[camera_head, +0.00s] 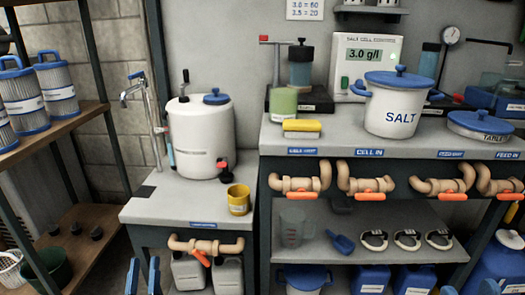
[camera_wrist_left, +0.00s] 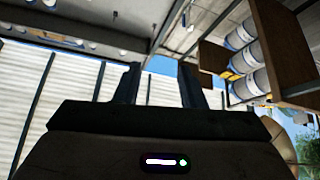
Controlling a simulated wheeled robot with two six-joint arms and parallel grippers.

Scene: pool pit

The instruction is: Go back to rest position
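My left gripper (camera_head: 143,275) shows at the bottom edge of the head view, left of centre, with its two blue fingers upright and apart. In the left wrist view its two dark fingers (camera_wrist_left: 158,85) are also apart, with nothing between them. My right gripper (camera_head: 469,291) shows only as two blue fingertips at the bottom edge of the head view, well apart. Nothing is seen between these tips. The rest of both arms is out of the head view.
A white SALT bucket (camera_head: 398,107) stands on the grey bench (camera_head: 340,137). A yellow cup (camera_head: 238,199) and a white tank (camera_head: 200,140) stand on the lower bench at left. Shelves with filter cartridges (camera_head: 57,90) stand at far left. Orange-handled valves (camera_head: 300,184) line the bench front.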

